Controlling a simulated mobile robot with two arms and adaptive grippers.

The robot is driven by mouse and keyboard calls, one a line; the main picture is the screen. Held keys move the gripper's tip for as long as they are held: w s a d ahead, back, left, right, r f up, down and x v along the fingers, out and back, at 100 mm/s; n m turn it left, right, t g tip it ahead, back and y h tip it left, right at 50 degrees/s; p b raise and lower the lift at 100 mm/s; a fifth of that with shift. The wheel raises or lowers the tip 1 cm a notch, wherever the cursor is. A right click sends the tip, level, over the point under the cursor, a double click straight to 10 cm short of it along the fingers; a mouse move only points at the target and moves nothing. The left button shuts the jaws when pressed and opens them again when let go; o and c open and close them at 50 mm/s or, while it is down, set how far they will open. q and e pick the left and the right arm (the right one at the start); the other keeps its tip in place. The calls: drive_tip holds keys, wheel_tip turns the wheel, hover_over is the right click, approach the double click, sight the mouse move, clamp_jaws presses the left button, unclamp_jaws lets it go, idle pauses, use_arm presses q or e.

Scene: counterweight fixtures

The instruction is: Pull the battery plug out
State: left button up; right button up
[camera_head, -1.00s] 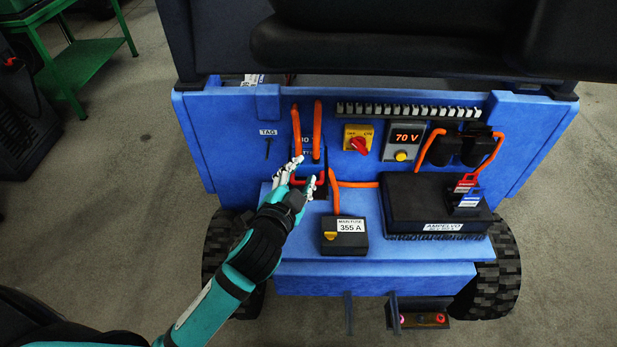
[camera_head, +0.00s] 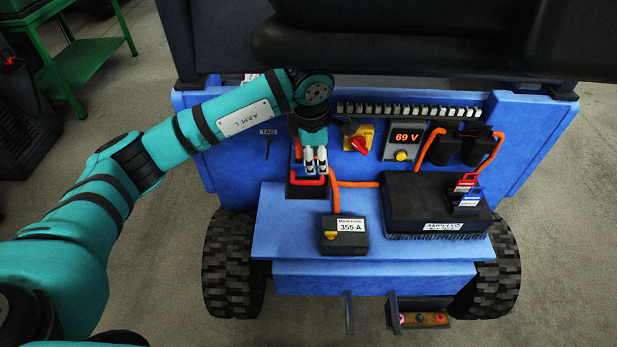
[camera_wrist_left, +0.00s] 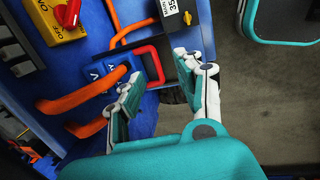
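The battery plug's red U-shaped handle (camera_head: 309,181) stands at a dark socket on the blue chassis. The red handle (camera_wrist_left: 150,62) also shows in the left wrist view, beside a blue lettered block (camera_wrist_left: 106,80) with thick orange cables. My left gripper (camera_head: 316,169) points down over the handle, and its arm covers much of the plug area in the head view. In the left wrist view my left gripper (camera_wrist_left: 162,80) has its fingers spread, with the red handle ahead between them; I see no grip on it. My right gripper is not in view.
A main fuse box (camera_head: 344,236) sits in front, with orange cable nearby. A dark overhang (camera_head: 400,50) spans above.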

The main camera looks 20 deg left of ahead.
sight(309, 181)
use_arm(q)
drive_tip(key=shift+y, duration=0.5)
drive_tip(key=w+a+f, duration=0.1)
drive_tip(key=f, duration=0.6)
drive_tip(key=w+a+f+p, duration=0.1)
drive_tip(key=f, duration=0.3)
drive_tip(key=shift+w+a, duration=0.35)
drive_tip(key=shift+c, duration=0.4)
clamp_jaws()
